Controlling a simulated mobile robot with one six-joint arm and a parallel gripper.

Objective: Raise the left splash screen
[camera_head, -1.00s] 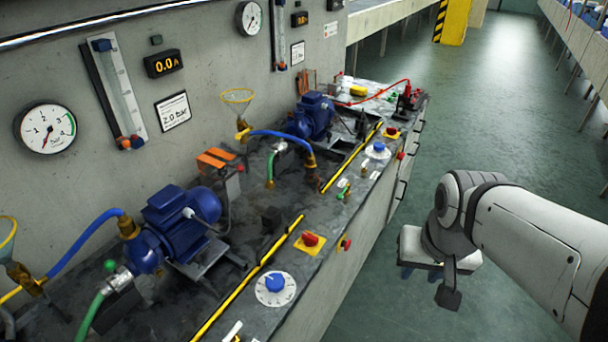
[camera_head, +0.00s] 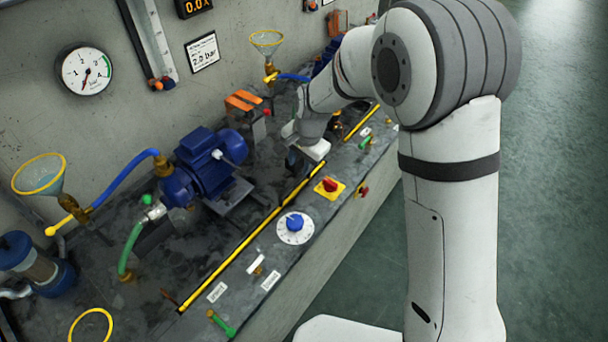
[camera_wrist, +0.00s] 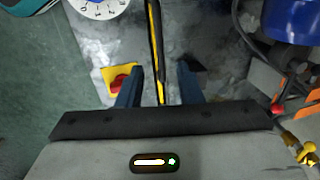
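A yellow strip (camera_head: 232,257) runs low along the bench in front of the left blue pump (camera_head: 209,166). It appears to be the top edge of the left splash screen; no raised panel shows there. In the wrist view the yellow strip (camera_wrist: 154,45), with a dark line beside it, runs between the fingers of my gripper (camera_wrist: 159,84). The two blue fingers are apart, one on each side of the strip. I cannot tell whether they touch it. In the head view my gripper (camera_head: 305,163) is over the strip's far end, its fingers mostly hidden.
A red knob on a yellow plate (camera_head: 329,187) and a blue dial (camera_head: 295,225) sit beside the strip. An orange-topped block (camera_head: 247,103) stands behind my gripper. A second yellow strip (camera_head: 361,122) lies farther along. My arm hides the bench's far end.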

